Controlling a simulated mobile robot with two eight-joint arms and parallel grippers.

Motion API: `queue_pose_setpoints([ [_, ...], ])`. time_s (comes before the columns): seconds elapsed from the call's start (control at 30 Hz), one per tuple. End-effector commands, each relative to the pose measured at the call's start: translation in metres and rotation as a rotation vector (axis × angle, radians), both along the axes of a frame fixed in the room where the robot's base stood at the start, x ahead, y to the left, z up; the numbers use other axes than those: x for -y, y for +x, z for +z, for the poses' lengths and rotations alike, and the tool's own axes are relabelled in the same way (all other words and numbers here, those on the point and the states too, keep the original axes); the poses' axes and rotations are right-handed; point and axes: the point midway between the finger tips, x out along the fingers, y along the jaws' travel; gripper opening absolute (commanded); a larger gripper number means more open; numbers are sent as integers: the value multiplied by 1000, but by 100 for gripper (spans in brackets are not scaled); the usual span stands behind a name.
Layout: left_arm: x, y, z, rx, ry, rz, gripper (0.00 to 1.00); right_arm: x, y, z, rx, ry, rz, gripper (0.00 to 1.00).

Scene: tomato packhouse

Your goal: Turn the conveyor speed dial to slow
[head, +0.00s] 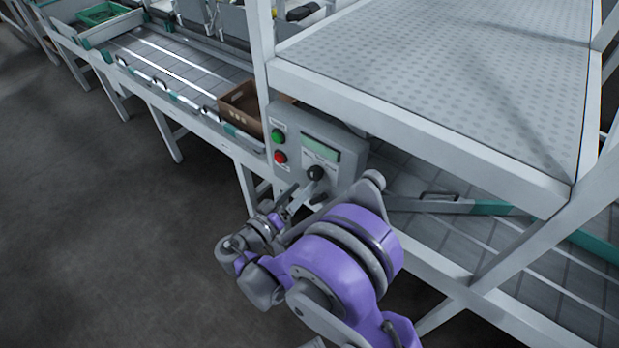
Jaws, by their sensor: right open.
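The grey control box (300,152) is fixed to the conveyor frame's post. Its black speed dial (316,173) sits low on the front face, under a small greenish display (320,148). A green button (278,137) and a red button (280,157) are to the left of the display. My right gripper (299,194) is just below and left of the dial, open, apart from it as far as I can tell. My purple and grey right arm hides the area below the box. The dial's setting marks are too small to read. My left gripper is not in view.
A roller conveyor (170,68) runs behind the box to the upper left, with a brown crate (243,108) on it. A green tray (100,17) is at the far upper left. A perforated metal platform (450,70) with white frame edges overhangs on the right. The floor (110,220) at left is clear.

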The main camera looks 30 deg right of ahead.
Motion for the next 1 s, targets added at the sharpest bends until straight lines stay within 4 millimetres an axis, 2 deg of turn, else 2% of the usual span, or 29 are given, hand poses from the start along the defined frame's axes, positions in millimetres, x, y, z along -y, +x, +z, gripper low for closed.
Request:
queue_pose_setpoints([
  [0.1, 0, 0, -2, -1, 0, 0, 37, 21, 8, 0, -1, -1, -4, 81],
  [0.3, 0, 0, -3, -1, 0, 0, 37, 41, 17, 0, -1, 0, -1, 81],
  [0.67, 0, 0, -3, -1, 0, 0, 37, 46, 19, 0, -1, 0, 1, 81],
  [1.0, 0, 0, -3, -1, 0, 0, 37, 46, 19, 0, -1, 0, 1, 22],
])
